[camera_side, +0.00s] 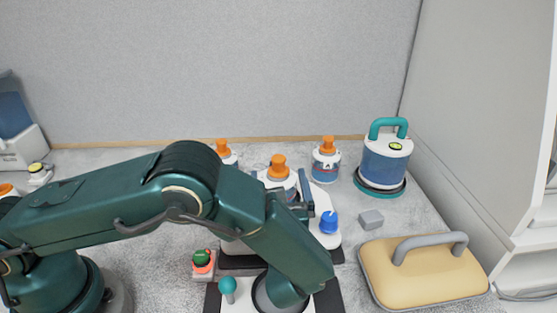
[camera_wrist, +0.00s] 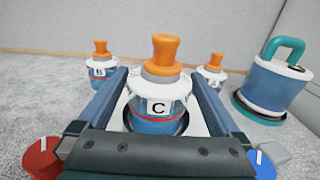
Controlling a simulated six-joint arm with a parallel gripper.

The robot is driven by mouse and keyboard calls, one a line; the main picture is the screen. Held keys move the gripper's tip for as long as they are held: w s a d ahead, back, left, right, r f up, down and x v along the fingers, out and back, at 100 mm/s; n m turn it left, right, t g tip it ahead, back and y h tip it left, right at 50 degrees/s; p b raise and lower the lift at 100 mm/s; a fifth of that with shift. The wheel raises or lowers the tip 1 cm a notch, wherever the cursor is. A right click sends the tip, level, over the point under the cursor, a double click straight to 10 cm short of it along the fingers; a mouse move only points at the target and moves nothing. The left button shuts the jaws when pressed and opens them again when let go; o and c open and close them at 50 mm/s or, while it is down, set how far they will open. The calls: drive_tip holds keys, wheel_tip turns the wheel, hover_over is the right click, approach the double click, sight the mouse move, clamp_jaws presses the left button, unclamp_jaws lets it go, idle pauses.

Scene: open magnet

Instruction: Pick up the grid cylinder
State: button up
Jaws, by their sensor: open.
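Three white-and-blue cylinders with orange knobs stand upright. The one marked C (camera_wrist: 159,108) is centred in the wrist view, and its knob shows in the side view (camera_side: 279,166). Cylinder B (camera_wrist: 101,68) is behind it on the left, and cylinder A (camera_wrist: 212,72) is behind on the right; A also shows in the side view (camera_side: 326,162). I cannot make out a grid on any of them. My gripper (camera_wrist: 158,75) is open, with one finger on each side of cylinder C. Contact cannot be told. My gripper's body hides the front of C's base.
A large blue cylinder with a teal handle (camera_side: 384,163) stands at the back right. A yellow handled case (camera_side: 425,273), a grey block (camera_side: 371,219) and a blue knob (camera_side: 328,222) are to the right. A red-and-green button (camera_side: 203,262) is at the front. A wall closes off the back.

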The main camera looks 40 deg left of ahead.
drive_tip(key=x, duration=0.3)
drive_tip(key=shift+w+a, duration=0.1)
drive_tip(key=shift+c, duration=0.3)
drive_tip(key=c, duration=1.5)
drive_tip(key=shift+r, duration=0.15)
